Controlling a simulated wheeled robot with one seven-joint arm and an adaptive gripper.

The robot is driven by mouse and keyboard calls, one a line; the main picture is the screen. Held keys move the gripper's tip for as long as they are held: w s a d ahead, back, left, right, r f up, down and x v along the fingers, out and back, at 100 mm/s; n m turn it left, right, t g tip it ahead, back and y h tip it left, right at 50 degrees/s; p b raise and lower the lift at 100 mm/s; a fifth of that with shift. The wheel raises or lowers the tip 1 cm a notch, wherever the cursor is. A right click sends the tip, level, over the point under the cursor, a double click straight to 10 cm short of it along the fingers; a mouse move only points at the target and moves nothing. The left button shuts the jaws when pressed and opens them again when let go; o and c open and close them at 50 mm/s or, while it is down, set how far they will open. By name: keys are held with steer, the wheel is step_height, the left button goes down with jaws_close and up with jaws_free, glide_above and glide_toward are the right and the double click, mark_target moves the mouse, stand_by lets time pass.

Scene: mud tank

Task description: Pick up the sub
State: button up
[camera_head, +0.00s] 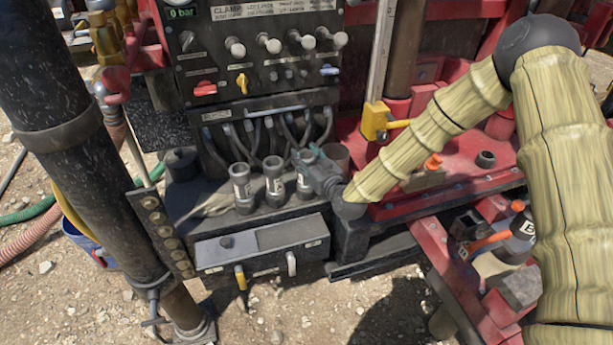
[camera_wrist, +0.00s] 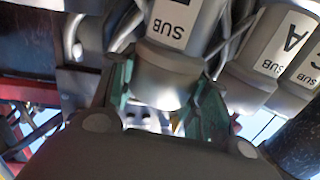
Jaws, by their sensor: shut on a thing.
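Several grey cylindrical subs with white labels stand in a row on the dark ledge below the control panel. My gripper (camera_head: 310,164) is at the right end of this row. In the wrist view, its green fingers (camera_wrist: 165,100) are on either side of a grey sub (camera_wrist: 178,72) labelled SUB, and it is shut on that sub. The held sub (camera_head: 303,188) is partly hidden by the gripper in the head view. Two other subs stand to its left, the middle one (camera_head: 274,184) and the left one (camera_head: 242,190). A sub marked A (camera_wrist: 262,60) is beside the held one in the wrist view.
The control panel (camera_head: 262,75) with knobs and hoses rises behind the subs. A drawer-like box (camera_head: 262,246) is below the ledge. Red machinery (camera_head: 440,180) lies to the right, and a thick black pipe (camera_head: 60,130) stands at the left.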

jaws_close()
steer(key=shift+r, duration=0.1)
steer(key=shift+r, duration=0.15)
